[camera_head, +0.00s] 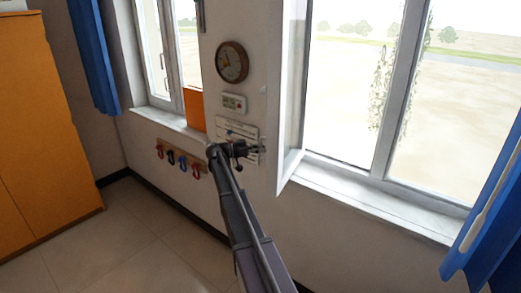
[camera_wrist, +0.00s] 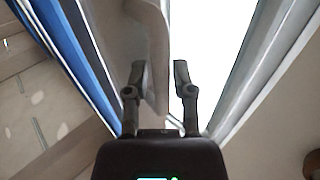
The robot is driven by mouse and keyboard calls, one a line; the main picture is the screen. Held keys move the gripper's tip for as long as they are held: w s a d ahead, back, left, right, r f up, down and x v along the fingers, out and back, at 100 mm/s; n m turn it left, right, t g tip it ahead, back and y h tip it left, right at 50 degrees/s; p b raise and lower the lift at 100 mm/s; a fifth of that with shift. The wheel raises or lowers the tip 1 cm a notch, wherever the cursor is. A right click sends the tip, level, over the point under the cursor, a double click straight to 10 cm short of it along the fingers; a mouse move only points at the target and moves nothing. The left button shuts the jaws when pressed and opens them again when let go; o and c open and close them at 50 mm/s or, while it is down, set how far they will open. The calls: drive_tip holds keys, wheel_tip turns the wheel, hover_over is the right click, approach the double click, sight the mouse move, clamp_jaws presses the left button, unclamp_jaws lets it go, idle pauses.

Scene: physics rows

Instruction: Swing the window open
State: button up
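The right window (camera_head: 345,85) has a white-framed sash (camera_head: 291,90) that stands swung inward from the frame, seen nearly edge-on. My gripper (camera_head: 259,148) is just left of this sash in the head view, in front of the wall strip between the two windows. In the wrist view my gripper (camera_wrist: 160,82) has its two fingers apart. A pale, rounded-edged part (camera_wrist: 152,50) reaches down between them, close to the left finger. I cannot tell whether it is the sash edge or a handle, or whether a finger touches it.
A second window (camera_head: 160,50) is at the left, with an orange panel (camera_head: 194,108) on its sill. A clock (camera_head: 231,62), a small white device (camera_head: 233,103) and hooks (camera_head: 182,163) are on the wall. Blue curtains (camera_head: 93,55) hang beside the windows. An orange cabinet (camera_head: 45,120) stands left; floor is clear.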

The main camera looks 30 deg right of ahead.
drive_tip(key=shift+o, duration=0.2)
drive_tip(key=v, duration=1.2)
drive_tip(key=shift+s, duration=0.1)
idle(0.7)
